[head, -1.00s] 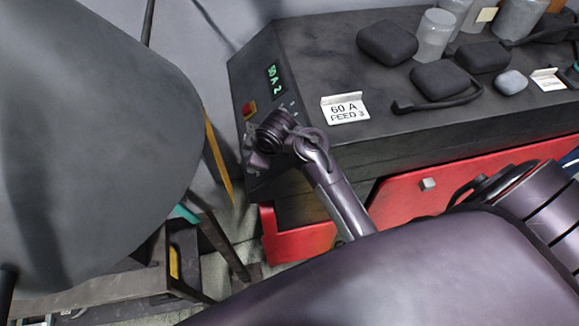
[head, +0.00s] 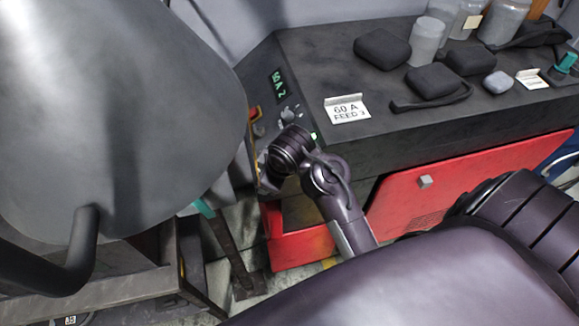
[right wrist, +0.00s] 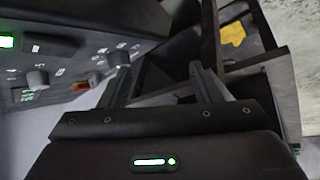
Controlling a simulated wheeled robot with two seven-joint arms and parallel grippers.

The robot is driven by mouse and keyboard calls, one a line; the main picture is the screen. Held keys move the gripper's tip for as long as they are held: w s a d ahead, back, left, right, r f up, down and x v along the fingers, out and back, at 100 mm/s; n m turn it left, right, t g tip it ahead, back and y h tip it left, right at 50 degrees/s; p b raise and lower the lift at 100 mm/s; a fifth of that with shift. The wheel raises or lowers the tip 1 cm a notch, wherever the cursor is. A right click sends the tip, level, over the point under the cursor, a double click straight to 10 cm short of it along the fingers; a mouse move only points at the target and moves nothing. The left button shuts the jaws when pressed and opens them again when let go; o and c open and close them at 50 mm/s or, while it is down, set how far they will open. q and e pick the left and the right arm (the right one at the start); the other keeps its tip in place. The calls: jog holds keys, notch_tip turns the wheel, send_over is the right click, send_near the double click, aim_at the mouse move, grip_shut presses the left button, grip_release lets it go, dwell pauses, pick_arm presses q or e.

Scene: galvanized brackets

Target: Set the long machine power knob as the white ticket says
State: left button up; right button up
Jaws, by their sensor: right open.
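The long dark machine (head: 345,60) has a green display (head: 279,84) on its sloped end panel; its first digits are hard to read, then "A 2". The white ticket (head: 347,107) on top reads "60 A FEED 3". A grey knob (head: 288,114) shows below the display. In the right wrist view, one knob (right wrist: 37,78) is near the display (right wrist: 28,96) and another knob (right wrist: 118,57) is by the left finger. I cannot tell which sets power. My right gripper (right wrist: 160,72) is open and empty, beside the panel. My left gripper is not in view.
A red and yellow switch (head: 255,113) is on the panel. A large grey curved shape (head: 110,110) fills the left. Red front panels (head: 470,185) are below.

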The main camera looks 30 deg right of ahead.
jog(key=s+d+f+m+g, duration=0.15)
jog(key=s+m, duration=0.35)
jog(key=s, duration=0.5)
pick_arm(q)
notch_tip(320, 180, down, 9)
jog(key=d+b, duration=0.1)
jog(key=b, duration=0.7)
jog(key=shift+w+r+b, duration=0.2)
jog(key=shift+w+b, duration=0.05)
jog(key=shift+b, duration=0.15)
pick_arm(e)
notch_tip(320, 180, down, 28)
jog(key=shift+s+m+g, duration=0.3)
jog(key=shift+s+g, duration=0.05)
jog(key=shift+s, duration=0.1)
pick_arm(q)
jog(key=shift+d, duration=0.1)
pick_arm(e)
jog(key=shift+a+f, duration=0.1)
